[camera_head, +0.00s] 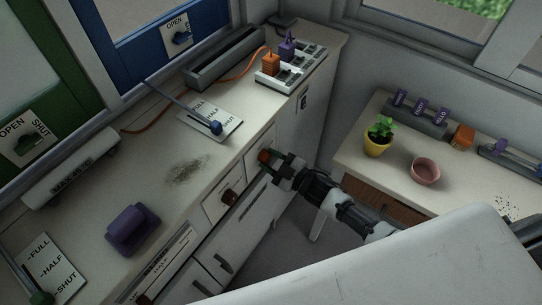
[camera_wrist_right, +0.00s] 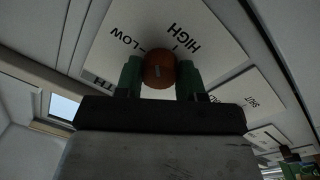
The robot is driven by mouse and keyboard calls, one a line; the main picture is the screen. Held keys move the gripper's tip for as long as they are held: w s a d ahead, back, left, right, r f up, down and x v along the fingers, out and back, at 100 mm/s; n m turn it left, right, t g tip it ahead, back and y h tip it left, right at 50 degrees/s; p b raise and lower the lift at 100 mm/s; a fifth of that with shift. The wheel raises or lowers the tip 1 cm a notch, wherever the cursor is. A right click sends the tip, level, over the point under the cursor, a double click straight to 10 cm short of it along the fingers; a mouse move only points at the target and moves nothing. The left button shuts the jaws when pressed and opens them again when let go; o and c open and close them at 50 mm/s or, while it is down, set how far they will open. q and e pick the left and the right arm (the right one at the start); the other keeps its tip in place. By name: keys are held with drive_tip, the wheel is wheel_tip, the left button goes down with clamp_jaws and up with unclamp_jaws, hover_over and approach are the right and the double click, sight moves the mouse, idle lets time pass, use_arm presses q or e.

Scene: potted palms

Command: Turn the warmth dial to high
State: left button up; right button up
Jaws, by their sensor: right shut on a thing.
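The warmth dial is a round orange-brown knob (camera_wrist_right: 159,70) on a white label plate (camera_wrist_right: 205,35) in the right wrist view. The plate reads LOW and HIGH, with part of another word ending in TH. A small pale mark shows on the knob's face; I cannot tell exactly which label it points to. My right gripper (camera_wrist_right: 160,80) has its green fingertips on both sides of the knob and is shut on it. In the head view my right gripper (camera_head: 268,160) reaches the front of the counter cabinet, and the knob is mostly hidden there. My left gripper is not in view.
A second brown knob (camera_head: 229,197) is on the cabinet front. On the counter (camera_head: 150,200) are a purple block (camera_head: 133,228), a blue-knobbed lever (camera_head: 216,127) and a power strip with plugs (camera_head: 292,70). A side table holds a yellow potted plant (camera_head: 378,145) and a pink bowl (camera_head: 425,172).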

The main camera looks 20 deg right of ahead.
drive_tip(key=m+p, duration=0.1)
drive_tip(key=m, duration=0.3)
drive_tip(key=shift+m, duration=0.4)
drive_tip(key=m+p, duration=0.1)
drive_tip(key=m, duration=0.3)
drive_tip(key=shift+s, duration=0.1)
drive_tip(key=o, duration=0.9)
drive_tip(key=b+v, duration=0.1)
drive_tip(key=v, duration=0.9)
drive_tip(key=shift+s+d+r, duration=0.1)
drive_tip(key=shift+s+r, duration=0.05)
drive_tip(key=shift+s, duration=0.25)
